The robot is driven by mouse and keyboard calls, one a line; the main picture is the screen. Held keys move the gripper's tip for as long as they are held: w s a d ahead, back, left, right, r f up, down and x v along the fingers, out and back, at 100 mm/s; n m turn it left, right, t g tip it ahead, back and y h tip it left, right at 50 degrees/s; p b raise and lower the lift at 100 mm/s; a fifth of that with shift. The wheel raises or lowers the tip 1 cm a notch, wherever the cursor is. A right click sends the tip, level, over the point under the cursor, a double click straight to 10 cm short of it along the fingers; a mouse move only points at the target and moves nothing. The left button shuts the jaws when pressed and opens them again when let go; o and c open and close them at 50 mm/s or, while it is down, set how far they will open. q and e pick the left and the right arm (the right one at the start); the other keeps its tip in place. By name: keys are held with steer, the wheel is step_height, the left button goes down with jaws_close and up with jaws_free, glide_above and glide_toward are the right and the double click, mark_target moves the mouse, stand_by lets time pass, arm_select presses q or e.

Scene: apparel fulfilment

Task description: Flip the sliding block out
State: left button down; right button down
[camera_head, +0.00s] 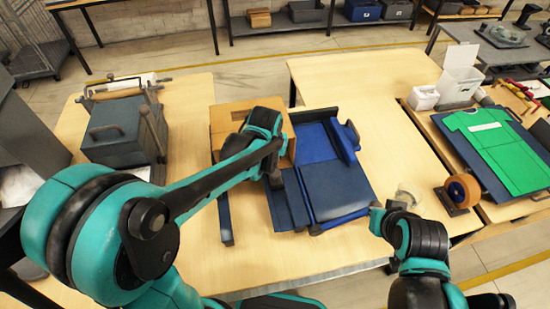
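A blue folding device (336,186) with several flat panels lies on the middle of the wooden table. A narrow raised blue flap (342,142) stands along its back right side. A darker blue panel (289,201) lies along its left side. I cannot tell which part is the sliding block. My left arm reaches over from the left, and its gripper (275,181) points down at the device's left edge beside the darker panel; its fingers are mostly hidden. My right gripper (378,217) is low at the right, apart from the device near its front right corner; its fingers are unclear.
A cardboard box (229,116) stands behind my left arm. A narrow blue strip (223,217) lies to the left. A grey-blue press-like box (118,130) is at the left. A tape roll (462,191) and a green shirt on a board (497,148) are at the right.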

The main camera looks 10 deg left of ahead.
arm_select(q)
steer(key=b+x, duration=0.2)
steer(key=x, duration=0.5)
steer(key=shift+f, duration=0.15)
steer(key=shift+d, duration=0.1)
steer(key=s+d, duration=0.2)
steer(key=s, duration=0.2)
steer(key=s+d, duration=0.2)
steer(key=s, duration=0.3)
steer(key=s+d, duration=0.2)
steer(key=s, duration=0.3)
steer(key=shift+s+p, duration=0.15)
steer(key=shift+p, duration=0.25)
